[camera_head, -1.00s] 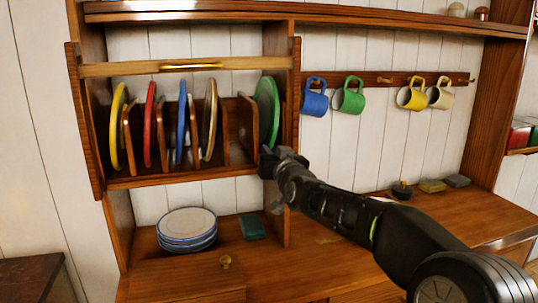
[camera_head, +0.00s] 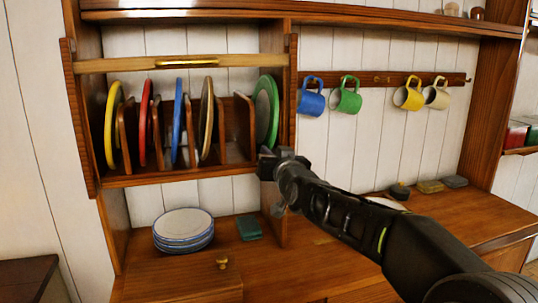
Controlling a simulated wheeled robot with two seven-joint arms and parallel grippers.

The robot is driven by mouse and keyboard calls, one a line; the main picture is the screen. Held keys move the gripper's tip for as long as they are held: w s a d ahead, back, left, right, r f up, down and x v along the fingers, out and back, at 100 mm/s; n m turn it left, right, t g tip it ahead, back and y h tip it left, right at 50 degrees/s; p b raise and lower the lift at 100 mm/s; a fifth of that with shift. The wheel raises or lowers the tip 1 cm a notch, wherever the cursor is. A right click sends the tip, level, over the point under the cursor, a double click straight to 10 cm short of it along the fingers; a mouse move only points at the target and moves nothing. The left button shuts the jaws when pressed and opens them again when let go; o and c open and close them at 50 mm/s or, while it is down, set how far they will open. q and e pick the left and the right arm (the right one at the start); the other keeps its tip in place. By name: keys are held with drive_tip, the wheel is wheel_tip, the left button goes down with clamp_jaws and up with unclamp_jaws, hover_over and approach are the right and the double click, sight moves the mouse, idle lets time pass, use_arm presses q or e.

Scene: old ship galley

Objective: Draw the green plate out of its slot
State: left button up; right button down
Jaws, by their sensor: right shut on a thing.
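The green plate (camera_head: 266,108) stands upright in the rightmost slot of the wooden plate rack (camera_head: 180,180). My right gripper (camera_head: 268,158) is at the lower front edge of the green plate, shut on it; the fingertips are small and dark, and the exact grip is hard to see. The plate's lower edge is partly hidden by the gripper. My left gripper is not in view.
Yellow (camera_head: 113,125), red (camera_head: 146,122), blue (camera_head: 178,120) and tan (camera_head: 206,117) plates fill slots to the left. A brass-fitted rail (camera_head: 187,63) crosses above. Mugs hang right, including a green mug (camera_head: 346,97). Stacked plates (camera_head: 184,230) stand on the counter below.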

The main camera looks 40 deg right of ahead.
drive_tip(key=shift+r, duration=0.15)
drive_tip(key=c, duration=1.2)
unclamp_jaws()
drive_tip(key=shift+f, duration=0.2)
drive_tip(key=shift+c, duration=0.2)
drive_tip(key=b+v, duration=0.5)
drive_tip(key=v, duration=0.2)
drive_tip(key=shift+r, duration=0.1)
